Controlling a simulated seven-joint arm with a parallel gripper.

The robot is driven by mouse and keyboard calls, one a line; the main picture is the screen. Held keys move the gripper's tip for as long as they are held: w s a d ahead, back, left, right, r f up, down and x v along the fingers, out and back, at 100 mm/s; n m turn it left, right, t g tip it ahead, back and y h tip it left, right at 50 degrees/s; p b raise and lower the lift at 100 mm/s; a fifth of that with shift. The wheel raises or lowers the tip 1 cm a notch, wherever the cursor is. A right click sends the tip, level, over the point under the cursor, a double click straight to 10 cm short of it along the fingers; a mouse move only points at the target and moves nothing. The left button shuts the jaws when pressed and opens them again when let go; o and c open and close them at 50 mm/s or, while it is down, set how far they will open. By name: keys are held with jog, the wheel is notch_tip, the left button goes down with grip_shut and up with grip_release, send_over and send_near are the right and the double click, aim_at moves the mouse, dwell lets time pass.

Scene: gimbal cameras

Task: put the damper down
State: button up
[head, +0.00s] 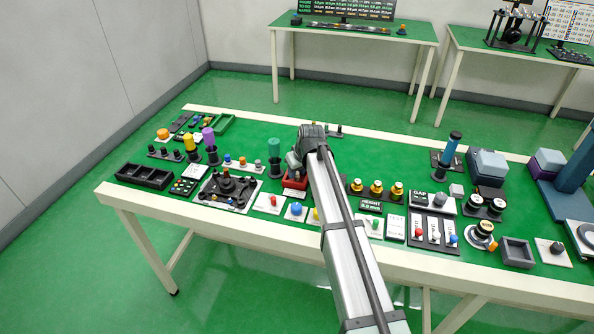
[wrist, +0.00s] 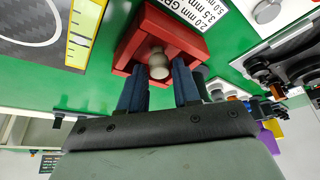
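A small grey, round-ended piece, which looks like the damper (wrist: 158,68), shows in the wrist view at a red block (wrist: 143,32). Its narrower part points into the block's recess. I cannot tell whether it rests there or is held just above. My gripper (wrist: 160,80) has its two dark blue fingers on either side of the grey piece. They are apart and very close to it; contact is not clear. In the head view my gripper (head: 300,166) is over the red block (head: 295,180), and my arm hides much of this spot; the damper cannot be made out there.
The green bench is crowded. A dark green cylinder (head: 274,148) stands close left of my gripper, and gold-topped pieces (head: 376,188) stand to the right. A black fixture (head: 229,187) and a black tray (head: 145,176) lie to the left. White button plates (head: 268,203) line the front.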

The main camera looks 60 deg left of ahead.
jog(key=v, duration=1.2)
jog(key=shift+r, duration=0.15)
dwell(0.3)
